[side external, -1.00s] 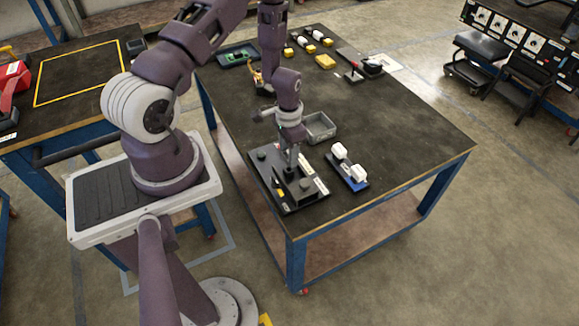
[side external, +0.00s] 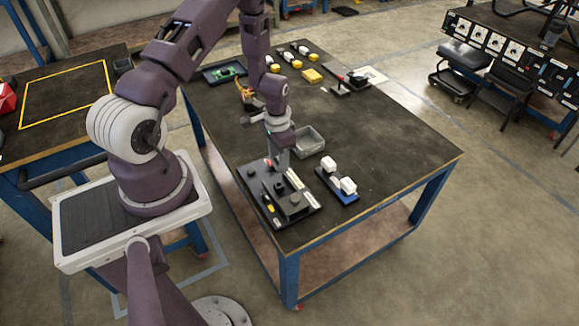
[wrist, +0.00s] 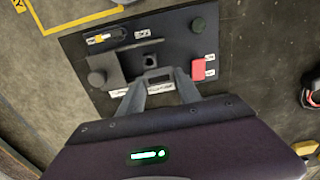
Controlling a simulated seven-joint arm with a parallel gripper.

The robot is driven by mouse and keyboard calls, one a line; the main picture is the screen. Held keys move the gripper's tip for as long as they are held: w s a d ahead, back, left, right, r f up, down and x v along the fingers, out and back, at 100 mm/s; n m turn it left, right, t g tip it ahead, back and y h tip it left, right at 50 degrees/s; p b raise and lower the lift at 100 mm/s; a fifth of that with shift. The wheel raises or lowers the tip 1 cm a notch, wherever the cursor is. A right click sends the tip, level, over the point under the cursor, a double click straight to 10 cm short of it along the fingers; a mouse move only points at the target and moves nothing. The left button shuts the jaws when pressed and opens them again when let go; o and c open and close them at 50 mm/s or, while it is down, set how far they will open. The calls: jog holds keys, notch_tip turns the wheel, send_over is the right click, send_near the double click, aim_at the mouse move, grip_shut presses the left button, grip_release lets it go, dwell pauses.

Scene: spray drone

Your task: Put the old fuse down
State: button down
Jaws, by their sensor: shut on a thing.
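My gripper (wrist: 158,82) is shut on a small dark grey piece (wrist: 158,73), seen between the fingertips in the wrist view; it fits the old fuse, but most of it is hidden. In the side external view my gripper (side external: 281,165) is over the far part of a black board (side external: 308,208). The board (wrist: 185,30) also shows in the wrist view, with a round knob (wrist: 96,78), a small socket (wrist: 150,60) and a red block (wrist: 198,69) right of the fingertips. I cannot tell whether the held piece touches the board.
An open grey bin (side external: 312,142) stands just behind the board. Yellow and white items (side external: 312,75) lie at the table's far end. The table's right middle is clear.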

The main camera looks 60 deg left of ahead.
jog(key=w+a, duration=0.8)
jog(key=a, duration=0.1)
send_near(305, 146)
notch_tip(305, 146, down, 4)
jog(key=shift+f, duration=0.1)
jog(key=c, duration=1.1)
grip_release()
